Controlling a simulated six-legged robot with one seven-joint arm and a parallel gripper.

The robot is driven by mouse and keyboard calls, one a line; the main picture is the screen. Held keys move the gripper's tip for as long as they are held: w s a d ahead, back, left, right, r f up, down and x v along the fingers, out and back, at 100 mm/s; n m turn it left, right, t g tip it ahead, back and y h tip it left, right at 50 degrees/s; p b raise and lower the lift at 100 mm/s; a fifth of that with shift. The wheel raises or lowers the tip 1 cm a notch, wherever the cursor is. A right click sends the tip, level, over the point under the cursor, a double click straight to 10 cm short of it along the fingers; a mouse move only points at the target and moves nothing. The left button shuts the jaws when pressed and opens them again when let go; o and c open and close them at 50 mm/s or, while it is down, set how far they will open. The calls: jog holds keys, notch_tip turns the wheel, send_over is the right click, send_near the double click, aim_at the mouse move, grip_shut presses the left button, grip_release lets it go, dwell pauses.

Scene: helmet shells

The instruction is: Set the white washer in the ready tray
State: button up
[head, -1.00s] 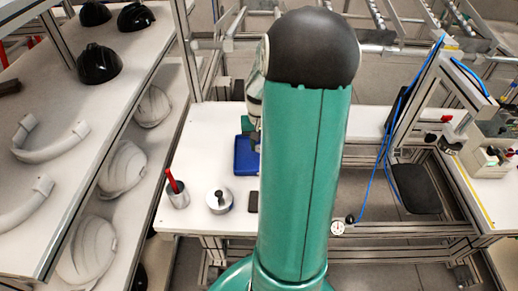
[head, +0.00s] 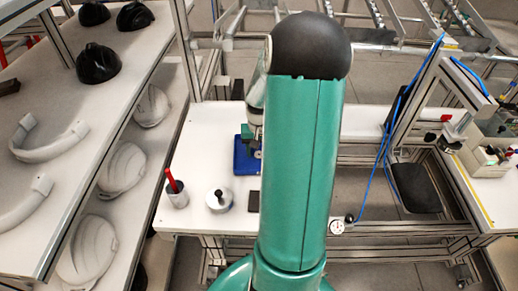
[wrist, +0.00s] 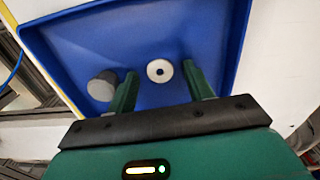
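The white washer (wrist: 160,71) is a small pale ring with a dark centre, inside a blue tray (wrist: 215,30) in the wrist view. My gripper (wrist: 159,72) is open, with its two green fingers spread on either side of the washer. Gaps show between the washer and both fingers. In the head view the blue tray (head: 241,166) sits on the white table, partly hidden by my arm. The washer cannot be made out there. I cannot tell from a label whether this is the ready tray.
A grey cylinder (wrist: 102,86) is in the tray beside the left finger. On the table are a cup with a red item (head: 176,193), a round metal container (head: 219,199) and a dark flat piece (head: 254,201). A shelf with helmet shells (head: 98,62) stands left.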

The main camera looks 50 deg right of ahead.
jog(key=shift+r, duration=0.1)
notch_tip(320, 180, up, 12)
jog(key=w+a+r+n+t+h, duration=0.1)
jog(key=a+r+n, duration=0.1)
jog(key=a+r, duration=0.5)
jog(key=a+r+n+t+h, duration=0.1)
jog(key=a+r+n, duration=0.15)
jog(key=a, duration=0.85)
jog(key=s+a+r+n+t+y, duration=0.1)
jog(key=s+a+n, duration=0.1)
jog(key=s+a, duration=0.2)
jog(key=s+a+r+n+t+y, duration=0.1)
jog(key=s+a, duration=0.3)
jog(key=a, duration=0.7)
jog(key=shift+a+r+n+t, duration=0.25)
jog(key=shift+r+n+t, duration=0.4)
jog(key=shift+n+t, duration=0.15)
